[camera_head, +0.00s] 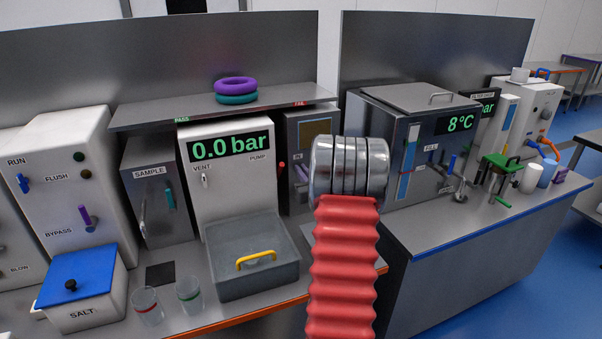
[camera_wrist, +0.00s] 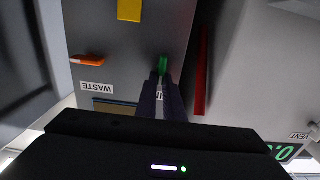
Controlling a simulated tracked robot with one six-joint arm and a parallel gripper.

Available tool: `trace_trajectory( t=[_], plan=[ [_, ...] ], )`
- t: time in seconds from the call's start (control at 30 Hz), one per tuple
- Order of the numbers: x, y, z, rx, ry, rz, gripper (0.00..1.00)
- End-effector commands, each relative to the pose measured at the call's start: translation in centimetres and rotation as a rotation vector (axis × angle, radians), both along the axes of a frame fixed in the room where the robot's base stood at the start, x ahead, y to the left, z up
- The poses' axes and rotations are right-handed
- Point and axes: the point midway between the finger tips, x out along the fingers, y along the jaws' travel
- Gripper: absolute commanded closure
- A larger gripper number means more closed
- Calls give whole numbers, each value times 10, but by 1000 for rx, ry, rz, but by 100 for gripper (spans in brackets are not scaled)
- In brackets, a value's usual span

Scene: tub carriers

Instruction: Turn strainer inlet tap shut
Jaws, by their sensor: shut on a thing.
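In the wrist view, which is upside down, my gripper (camera_wrist: 163,88) reaches a grey panel. Its two dark fingers are closed on a green tap handle (camera_wrist: 163,64). The handle's visible part points up in the picture; the fingers hide the rest. A label partly covered by the fingers starts with "IN". To its left, an orange lever (camera_wrist: 87,60) lies nearly level by the "WASTE" label (camera_wrist: 92,88). In the head view the grey strainer box (camera_head: 293,132) is partly hidden behind my arm, and the gripper and green handle are out of sight.
A red bar (camera_wrist: 202,72) stands close to the right of the fingers. In the head view, a white unit reading 0.0 bar (camera_head: 240,180) adjoins the box on the left. A grey tub (camera_head: 250,275) with a yellow handle sits in front. A grey cooler (camera_head: 410,105) stands to the right.

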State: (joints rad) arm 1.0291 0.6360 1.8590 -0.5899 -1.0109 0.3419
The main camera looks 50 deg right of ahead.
Motion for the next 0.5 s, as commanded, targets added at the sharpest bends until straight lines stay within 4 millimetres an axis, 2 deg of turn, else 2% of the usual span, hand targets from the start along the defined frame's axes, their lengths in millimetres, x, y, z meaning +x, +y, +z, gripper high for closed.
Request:
trace_trajectory(
  t=[0.17, 0.2, 0.5],
  plan=[
    [1, 1, 0, 0, 0, 3, 100],
    [2, 7, 0, 1, 1, 4, 100],
    [3, 3, -1, 26, -15, 8, 100]
  ],
)
